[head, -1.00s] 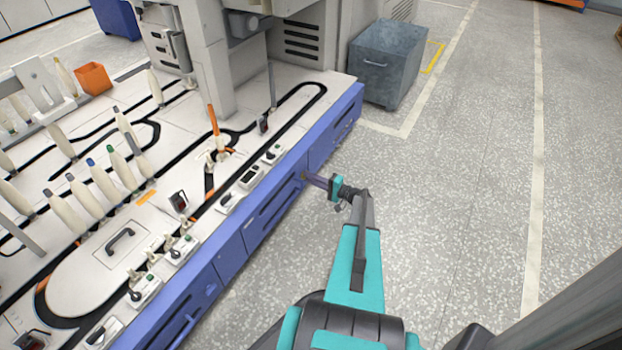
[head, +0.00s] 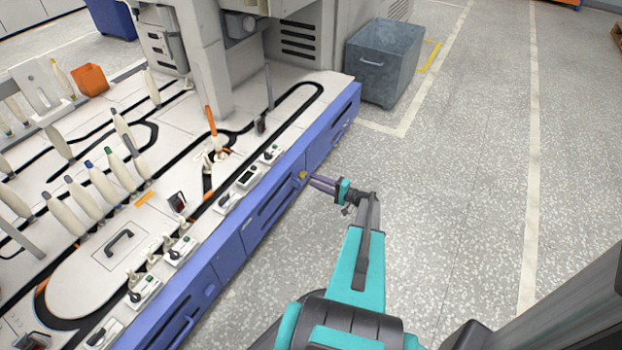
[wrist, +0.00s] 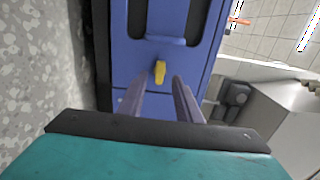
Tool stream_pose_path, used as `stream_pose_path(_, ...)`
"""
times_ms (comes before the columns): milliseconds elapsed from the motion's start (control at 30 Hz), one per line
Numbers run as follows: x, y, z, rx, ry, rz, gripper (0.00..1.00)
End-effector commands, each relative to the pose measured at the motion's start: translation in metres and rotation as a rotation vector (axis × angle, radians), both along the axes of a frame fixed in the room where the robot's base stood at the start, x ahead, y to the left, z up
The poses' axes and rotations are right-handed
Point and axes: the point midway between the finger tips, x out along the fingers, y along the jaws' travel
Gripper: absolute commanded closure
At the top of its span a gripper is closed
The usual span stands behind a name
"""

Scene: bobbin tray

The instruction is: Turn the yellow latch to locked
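The yellow latch (wrist: 160,71) is a small knob on a blue front panel. In the wrist view its long side runs nearly up and down the picture, slightly tilted. In the head view the latch (head: 303,175) shows small at the machine's blue side. My gripper (wrist: 164,80) is open and empty. Its two grey fingers are apart and point at the panel, one to each side just below the latch in the wrist view. In the head view my gripper (head: 313,182) is just right of the latch, with the latch clear of the fingertips.
The blue panel (wrist: 150,20) has a recessed handle above the latch in the wrist view. The white machine top (head: 100,265) carries several bobbins and small switch boxes. A grey bin (head: 385,65) stands beyond the machine. The floor to the right is clear.

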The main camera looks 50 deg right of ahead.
Motion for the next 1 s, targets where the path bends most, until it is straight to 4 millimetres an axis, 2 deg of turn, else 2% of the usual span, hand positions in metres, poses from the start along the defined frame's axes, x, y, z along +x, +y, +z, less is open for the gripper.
stream_pose_path(300,-0.052,-0.014,0.002,0.000,0.001,-0.003,0.69)
stream_pose_path(500,-0.078,-0.020,0.001,0.001,0.000,-0.002,0.69)
stream_pose_path(700,-0.092,-0.023,0.000,0.000,0.001,-0.002,0.69)
stream_pose_path(1000,-0.093,-0.024,0.000,0.000,0.000,-0.001,0.69)
